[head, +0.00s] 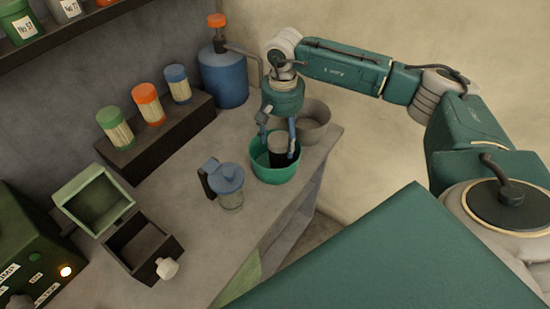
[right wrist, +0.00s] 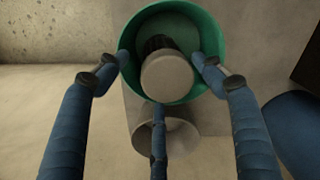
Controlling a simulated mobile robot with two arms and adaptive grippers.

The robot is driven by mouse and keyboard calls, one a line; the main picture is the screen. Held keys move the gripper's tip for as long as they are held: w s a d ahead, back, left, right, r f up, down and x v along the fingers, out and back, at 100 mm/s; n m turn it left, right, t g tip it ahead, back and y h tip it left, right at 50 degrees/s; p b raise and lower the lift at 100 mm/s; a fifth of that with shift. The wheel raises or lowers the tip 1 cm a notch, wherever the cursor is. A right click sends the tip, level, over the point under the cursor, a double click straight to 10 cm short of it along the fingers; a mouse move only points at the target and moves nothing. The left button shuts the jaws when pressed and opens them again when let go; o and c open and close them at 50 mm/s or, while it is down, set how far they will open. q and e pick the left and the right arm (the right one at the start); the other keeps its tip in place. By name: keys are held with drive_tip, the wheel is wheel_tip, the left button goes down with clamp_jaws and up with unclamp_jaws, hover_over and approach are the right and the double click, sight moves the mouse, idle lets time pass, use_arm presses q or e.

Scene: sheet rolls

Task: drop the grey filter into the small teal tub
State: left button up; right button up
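The small teal tub (head: 274,174) stands near the right edge of the bench; its rim also shows in the right wrist view (right wrist: 215,30). The grey filter (head: 279,147), with a pale round end and a dark pleated side, is inside the tub and shows in the right wrist view (right wrist: 167,76). Its lower part is hidden by the tub wall in the head view. My right gripper (head: 279,140) is directly above the tub, fingers pointing down. Its three fingers are spread around the filter, with gaps visible between. My left gripper is not in view.
A grey bowl (head: 314,122) stands just behind the tub. A blue jug (head: 224,78), a lidded glass jar (head: 229,190), a dark rack with several coloured-capped rolls (head: 150,108) and an open dark box (head: 137,243) stand around. The bench front is clear.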

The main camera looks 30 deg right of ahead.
wheel_tip(320, 180, up, 12)
idle(0.7)
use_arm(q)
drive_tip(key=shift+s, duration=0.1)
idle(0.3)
